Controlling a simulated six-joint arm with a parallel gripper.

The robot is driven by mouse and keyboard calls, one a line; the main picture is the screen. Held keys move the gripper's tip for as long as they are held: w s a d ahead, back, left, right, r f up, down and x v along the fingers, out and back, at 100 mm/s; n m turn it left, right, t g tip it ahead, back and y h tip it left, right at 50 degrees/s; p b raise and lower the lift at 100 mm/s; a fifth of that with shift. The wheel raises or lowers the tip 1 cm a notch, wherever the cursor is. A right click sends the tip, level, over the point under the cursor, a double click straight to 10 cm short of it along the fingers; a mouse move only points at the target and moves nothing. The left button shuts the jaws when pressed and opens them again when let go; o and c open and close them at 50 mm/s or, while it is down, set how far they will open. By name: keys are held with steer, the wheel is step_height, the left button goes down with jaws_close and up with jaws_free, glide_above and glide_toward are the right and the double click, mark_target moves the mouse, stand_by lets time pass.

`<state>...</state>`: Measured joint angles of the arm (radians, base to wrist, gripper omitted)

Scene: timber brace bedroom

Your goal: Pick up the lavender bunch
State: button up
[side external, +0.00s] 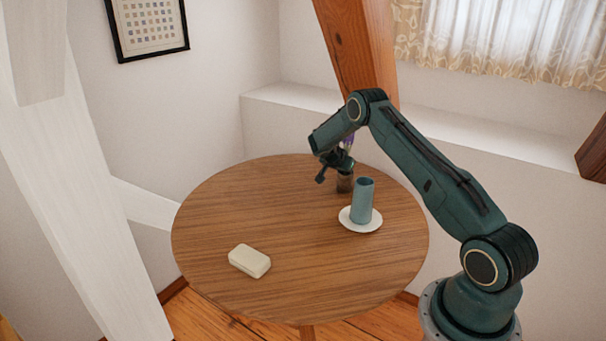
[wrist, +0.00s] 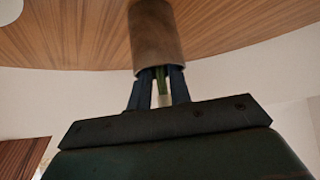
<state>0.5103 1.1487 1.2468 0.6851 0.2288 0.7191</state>
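The lavender bunch (side external: 348,143) shows as a small purple patch behind my gripper in the side view, above a brown cylindrical vase (side external: 345,184). My gripper (side external: 336,166) is at the bunch, just above the vase's rim. In the wrist view, the vase (wrist: 157,38) is at the top centre, and green stems (wrist: 162,82) show between the two dark fingers of my gripper (wrist: 161,75). The fingers look open, with a narrow gap around the stems. The flower heads are out of the wrist view, and my arm hides part of the bunch in the side view.
A blue-grey cup (side external: 363,200) stands on a white saucer (side external: 347,223) close to the vase, at front right. A cream soap-like block (side external: 249,260) lies at the table's front left. The round wooden table (side external: 290,215) is otherwise clear. A timber brace (side external: 352,45) rises behind.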

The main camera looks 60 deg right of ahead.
jaws_close()
steer(key=shift+r, duration=0.15)
step_height(320, 180, up, 20)
steer(key=shift+f, duration=0.1)
stand_by(0.7)
steer(key=shift+a+f, duration=0.1)
steer(key=shift+a, duration=0.05)
stand_by(0.5)
